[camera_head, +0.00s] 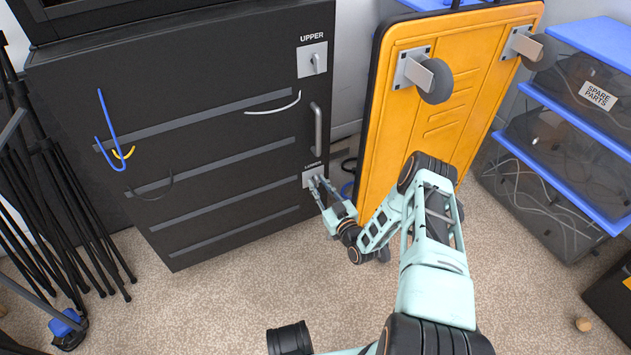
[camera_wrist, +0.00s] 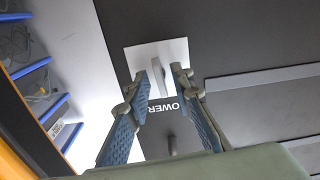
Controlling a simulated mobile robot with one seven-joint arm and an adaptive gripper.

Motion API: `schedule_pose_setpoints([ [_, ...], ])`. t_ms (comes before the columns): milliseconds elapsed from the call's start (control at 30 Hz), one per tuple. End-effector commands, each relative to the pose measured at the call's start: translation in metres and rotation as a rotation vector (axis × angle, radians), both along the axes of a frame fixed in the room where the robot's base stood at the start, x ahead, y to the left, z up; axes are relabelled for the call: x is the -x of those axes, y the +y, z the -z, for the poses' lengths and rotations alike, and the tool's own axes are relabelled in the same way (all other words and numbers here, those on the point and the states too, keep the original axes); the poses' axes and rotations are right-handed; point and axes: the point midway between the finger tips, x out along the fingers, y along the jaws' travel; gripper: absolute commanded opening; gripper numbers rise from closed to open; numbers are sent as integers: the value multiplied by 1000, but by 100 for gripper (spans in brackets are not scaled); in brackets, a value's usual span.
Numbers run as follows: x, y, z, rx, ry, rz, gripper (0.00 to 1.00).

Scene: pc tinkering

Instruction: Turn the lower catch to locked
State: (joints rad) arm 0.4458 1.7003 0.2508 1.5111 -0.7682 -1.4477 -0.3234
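The lower catch is a small grey lever (camera_wrist: 160,80) on a pale plate (camera_wrist: 178,50) on the black cabinet's front, with an upside-down "LOWER" label beside it in the wrist view. In the head view the lower catch's plate (camera_head: 308,173) sits near the cabinet's right edge, below the door handle. My gripper (camera_head: 318,186) is at this plate and hides much of the catch. In the wrist view my gripper (camera_wrist: 164,84) is open, with one blue-padded finger on each side of the lever. Gaps show beside the lever; contact cannot be told.
The black cabinet (camera_head: 210,140) has an upper catch (camera_head: 315,62) and a vertical handle (camera_head: 317,128). Blue shelves (camera_head: 560,175) are farther right, folded black stands (camera_head: 75,220) at left. Carpet in front is mostly clear.

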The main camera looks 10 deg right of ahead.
Motion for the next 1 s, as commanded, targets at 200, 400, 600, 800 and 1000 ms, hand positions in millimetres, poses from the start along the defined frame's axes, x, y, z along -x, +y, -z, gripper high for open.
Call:
schedule_pose_setpoints([
  [200, 0, 0, 0, 2, -1, 0, 22],
  [400, 17, -5, -1, 3, 1, -1, 22],
  [600, 40, -13, -1, 3, 2, 0, 22],
  [800, 56, -18, -1, 3, -1, -1, 22],
  [1000, 57, -18, 0, 4, -1, -1, 22],
])
